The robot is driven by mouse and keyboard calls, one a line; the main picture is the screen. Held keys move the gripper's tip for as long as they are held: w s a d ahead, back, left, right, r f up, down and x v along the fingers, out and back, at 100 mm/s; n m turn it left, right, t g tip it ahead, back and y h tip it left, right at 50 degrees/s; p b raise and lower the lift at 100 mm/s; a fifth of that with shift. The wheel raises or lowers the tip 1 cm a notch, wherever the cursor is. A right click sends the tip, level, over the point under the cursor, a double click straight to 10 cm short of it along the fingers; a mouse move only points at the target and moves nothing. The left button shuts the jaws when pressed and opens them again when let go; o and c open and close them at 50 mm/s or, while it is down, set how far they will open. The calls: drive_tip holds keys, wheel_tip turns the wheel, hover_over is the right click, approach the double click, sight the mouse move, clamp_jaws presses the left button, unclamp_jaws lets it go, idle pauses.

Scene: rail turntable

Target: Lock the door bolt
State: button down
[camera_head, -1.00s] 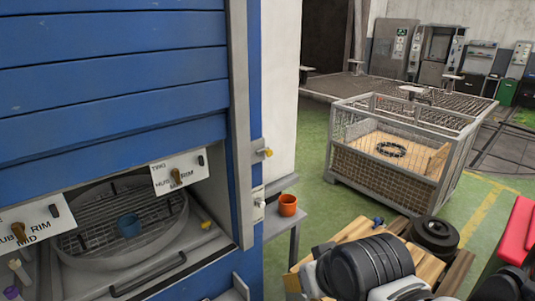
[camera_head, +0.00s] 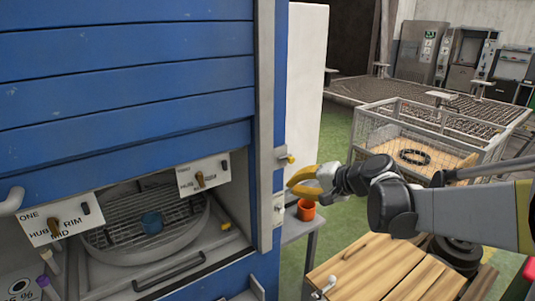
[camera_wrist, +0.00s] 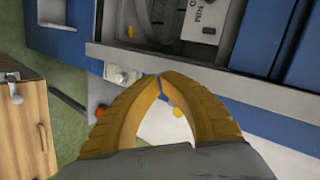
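A yellow knob (camera_head: 288,158) sits on a grey plate on the blue cabinet's right frame. Below it, a second grey plate (camera_head: 278,208) carries a small pale knob. I cannot tell from these frames which of them is the door bolt or its position. My gripper (camera_head: 289,187), with yellow fingers, is just right of these plates, between their heights. In the wrist view its fingertips (camera_wrist: 160,77) meet or nearly meet, with nothing seen held. A pale knob (camera_wrist: 121,75) is left of the tips.
An orange cup (camera_head: 306,209) stands on a small side table by my gripper. A wooden-topped cabinet (camera_head: 390,265) and mesh crate (camera_head: 480,158) are to the right.

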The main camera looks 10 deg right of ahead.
drive_tip(key=m+t+y, duration=0.1)
drive_tip(key=m+t, duration=0.1)
approach(287, 159)
wheel_tip(287, 159, down, 3)
drive_tip(key=s+a, duration=0.1)
drive_tip(key=a, duration=0.1)
drive_tip(key=w+d+f+m+t+y+p, duration=0.1)
drive_tip(key=w+d+m+t, duration=0.1)
drive_tip(key=w+d, duration=0.2)
drive_tip(key=d, duration=0.3)
drive_tip(key=shift+w+m+t+y, duration=0.3)
drive_tip(key=shift+w, duration=0.05)
drive_tip(key=b+x, duration=0.2)
drive_tip(key=x, duration=0.8)
drive_tip(key=s, duration=0.2)
drive_tip(key=s+a, duration=0.1)
drive_tip(key=shift+s+a+r+b, duration=0.1)
drive_tip(key=shift+s+r+b, duration=0.1)
drive_tip(key=shift+s+b, duration=0.2)
